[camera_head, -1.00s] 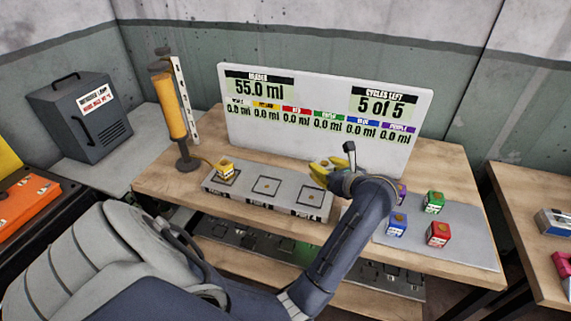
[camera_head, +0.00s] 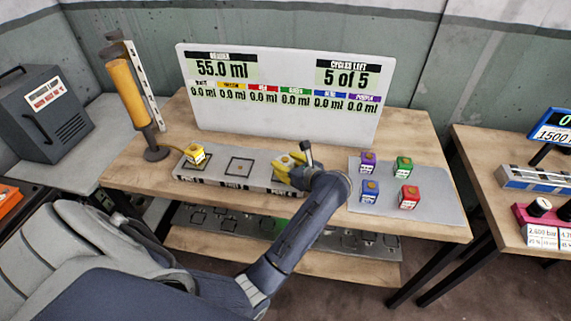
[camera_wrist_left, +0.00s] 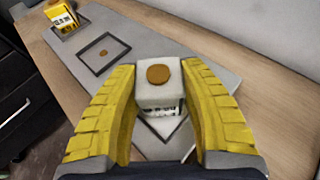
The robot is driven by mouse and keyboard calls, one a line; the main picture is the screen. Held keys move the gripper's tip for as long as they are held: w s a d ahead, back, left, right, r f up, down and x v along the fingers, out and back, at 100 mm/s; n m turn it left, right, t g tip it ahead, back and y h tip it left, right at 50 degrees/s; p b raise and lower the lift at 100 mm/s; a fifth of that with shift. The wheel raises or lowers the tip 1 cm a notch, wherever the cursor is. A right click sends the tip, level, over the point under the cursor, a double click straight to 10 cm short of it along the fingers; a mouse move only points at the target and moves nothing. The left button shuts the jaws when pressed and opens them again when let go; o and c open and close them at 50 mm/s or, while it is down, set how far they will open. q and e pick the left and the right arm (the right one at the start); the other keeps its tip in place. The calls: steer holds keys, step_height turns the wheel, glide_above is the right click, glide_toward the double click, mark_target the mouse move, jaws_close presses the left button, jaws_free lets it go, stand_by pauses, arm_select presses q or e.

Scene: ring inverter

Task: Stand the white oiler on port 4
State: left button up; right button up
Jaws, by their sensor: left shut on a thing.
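The white oiler (camera_wrist_left: 160,95), a small white block with an orange-brown round cap, sits between the yellow fingers of my left gripper (camera_head: 289,168) in the left wrist view. The fingers are shut on its sides. It is upright over the right-hand marked square of the grey port strip (camera_head: 222,177); whether it touches the strip I cannot tell. In the head view my gripper mostly hides the oiler and that square. The middle square (camera_head: 239,167) is empty. The port labels are too small to read. My right gripper is not in view.
A yellow oiler (camera_head: 195,154) stands on the strip's left square beside the pump (camera_head: 128,95). Purple (camera_head: 368,162), green (camera_head: 403,167), blue (camera_head: 370,191) and red (camera_head: 409,197) oilers stand on a grey mat (camera_head: 437,190) to the right. A display board (camera_head: 290,130) stands behind.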

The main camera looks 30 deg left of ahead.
mark_target(290, 166)
arm_select(q)
steer(key=shift+f, duration=0.2)
steer(key=o, duration=1.2)
steer(key=shift+c, duration=0.2)
steer(key=shift+r, duration=0.1)
steer(key=shift+v, duration=2.8)
steer(key=shift+r, duration=0.1)
